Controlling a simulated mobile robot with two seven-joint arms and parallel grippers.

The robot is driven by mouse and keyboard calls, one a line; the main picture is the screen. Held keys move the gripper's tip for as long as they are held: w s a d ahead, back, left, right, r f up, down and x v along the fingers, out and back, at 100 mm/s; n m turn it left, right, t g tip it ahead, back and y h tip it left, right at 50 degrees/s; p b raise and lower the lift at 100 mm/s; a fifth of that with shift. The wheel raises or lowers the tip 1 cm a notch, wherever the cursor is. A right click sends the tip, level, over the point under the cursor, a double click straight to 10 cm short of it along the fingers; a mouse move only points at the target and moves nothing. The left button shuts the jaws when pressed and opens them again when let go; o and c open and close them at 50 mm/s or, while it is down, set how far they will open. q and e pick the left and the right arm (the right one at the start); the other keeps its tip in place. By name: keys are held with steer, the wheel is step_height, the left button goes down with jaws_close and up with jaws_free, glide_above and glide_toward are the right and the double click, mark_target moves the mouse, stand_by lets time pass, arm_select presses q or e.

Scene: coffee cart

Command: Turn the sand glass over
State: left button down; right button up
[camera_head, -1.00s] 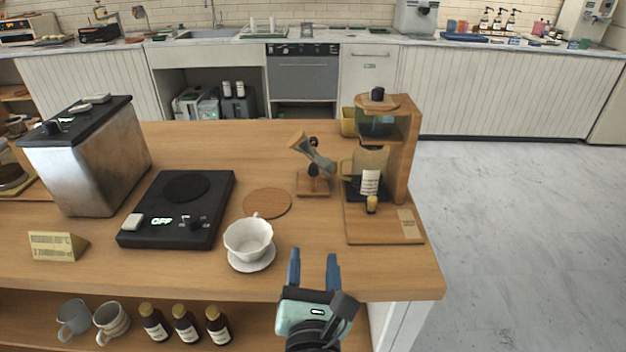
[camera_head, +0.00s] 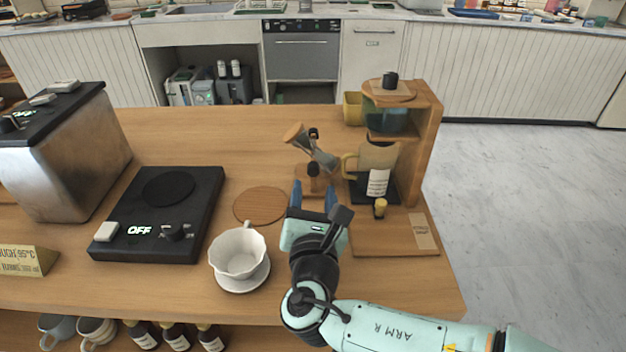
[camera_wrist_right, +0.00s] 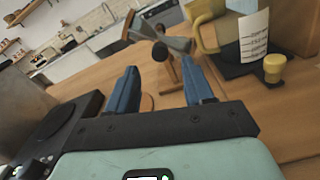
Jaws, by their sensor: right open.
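The sand glass (camera_head: 311,148) is tilted on a small wooden stand (camera_head: 313,172), left of the coffee maker. It has a wooden end cap at its upper left and a grey-looking body. In the right wrist view the sand glass (camera_wrist_right: 165,37) shows ahead, beyond and between the fingertips. My right gripper (camera_head: 313,196) is open and empty, just in front of the stand, and covers the stand's lower part in the head view. Its blue fingers (camera_wrist_right: 158,90) show apart in the wrist view and do not appear to touch the sand glass. My left gripper is not in view.
A wooden coffee maker stand (camera_head: 425,150) with a glass server (camera_head: 375,165) is close on the right. A white dripper cup (camera_head: 238,253) on a saucer, a round wooden coaster (camera_head: 260,206) and a black scale (camera_head: 150,240) are to the left. Bare counter (camera_head: 220,130) lies behind.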

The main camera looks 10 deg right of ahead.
mark_target(313, 173)
steer(key=w, duration=0.2)
steer(key=w+d, duration=0.1)
steer(key=w, duration=0.1)
steer(key=shift+w, duration=0.4)
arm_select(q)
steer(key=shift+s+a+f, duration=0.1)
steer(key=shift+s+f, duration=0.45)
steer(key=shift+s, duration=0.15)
arm_select(e)
jaws_close()
steer(key=shift+b, duration=0.5)
steer(key=m+b, duration=0.3)
steer(key=shift+f, duration=0.1)
steer(key=shift+m, duration=1.1)
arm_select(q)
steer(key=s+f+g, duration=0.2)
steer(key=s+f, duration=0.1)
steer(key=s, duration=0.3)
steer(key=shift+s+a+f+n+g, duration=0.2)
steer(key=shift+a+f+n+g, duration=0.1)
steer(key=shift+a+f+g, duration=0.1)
arm_select(e)
steer(key=shift+m, duration=1.8)
